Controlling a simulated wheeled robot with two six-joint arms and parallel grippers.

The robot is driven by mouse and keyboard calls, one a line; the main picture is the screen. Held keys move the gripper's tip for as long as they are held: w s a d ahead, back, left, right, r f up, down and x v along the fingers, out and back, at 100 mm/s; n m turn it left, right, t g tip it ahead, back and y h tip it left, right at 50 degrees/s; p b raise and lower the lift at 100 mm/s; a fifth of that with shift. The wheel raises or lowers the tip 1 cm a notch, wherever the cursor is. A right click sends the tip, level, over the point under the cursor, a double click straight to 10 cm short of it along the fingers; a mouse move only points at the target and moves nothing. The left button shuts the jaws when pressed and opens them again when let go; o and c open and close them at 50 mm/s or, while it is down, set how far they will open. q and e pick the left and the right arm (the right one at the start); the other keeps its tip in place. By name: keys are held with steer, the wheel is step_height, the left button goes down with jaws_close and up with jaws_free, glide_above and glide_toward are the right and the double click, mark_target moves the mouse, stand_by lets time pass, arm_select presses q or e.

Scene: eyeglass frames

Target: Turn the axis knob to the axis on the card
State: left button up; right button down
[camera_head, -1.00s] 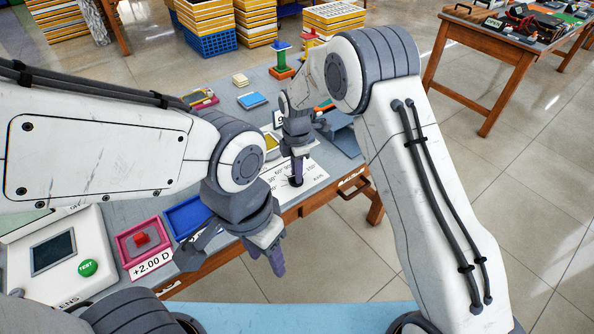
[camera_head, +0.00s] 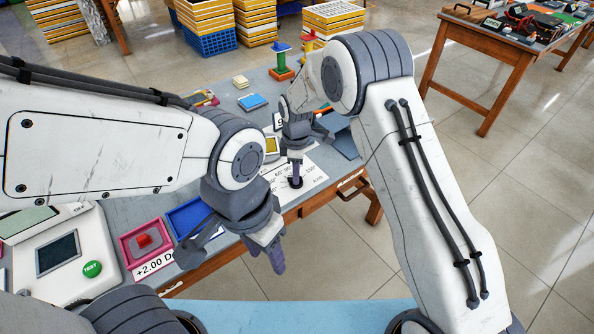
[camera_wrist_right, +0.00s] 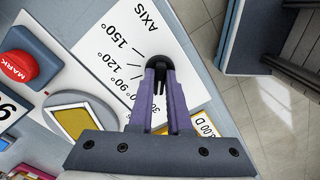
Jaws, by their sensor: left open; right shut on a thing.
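The black axis knob (camera_head: 296,184) stands on a white dial sheet (camera_head: 315,178) near the table's front edge. My right gripper (camera_head: 296,170) points down, shut on the knob. In the right wrist view, the purple fingers (camera_wrist_right: 160,88) close on the knob (camera_wrist_right: 160,62), and the sheet (camera_wrist_right: 118,45) reads AXIS, 150°, 120° and 90°; lower marks are partly covered. A card (camera_wrist_right: 8,110) with a 9 shows at the left edge, the rest cut off. My left gripper (camera_head: 270,255) is open and empty, in front of the table edge.
A red MARK button (camera_wrist_right: 20,65) and a yellow-windowed block (camera_wrist_right: 75,120) lie beside the sheet. A pink tray (camera_head: 128,250) and a blue tray (camera_head: 185,218) are left, near a device with a green TEST button (camera_head: 92,269). A blue-grey panel stands right of the sheet.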

steer(key=m+p, duration=0.1)
steer(key=m, duration=0.5)
steer(key=shift+w+r, duration=0.15)
steer(key=m+p, duration=0.1)
steer(key=m, duration=0.5)
steer(key=shift+w+a+m, duration=0.1)
steer(key=shift+m, duration=0.2)
steer(key=c, duration=0.9)
jaws_free()
steer(key=shift+o, duration=0.2)
step_height(320, 180, up, 10)
steer(key=shift+r+b, duration=0.2)
steer(key=shift+b, duration=0.15)
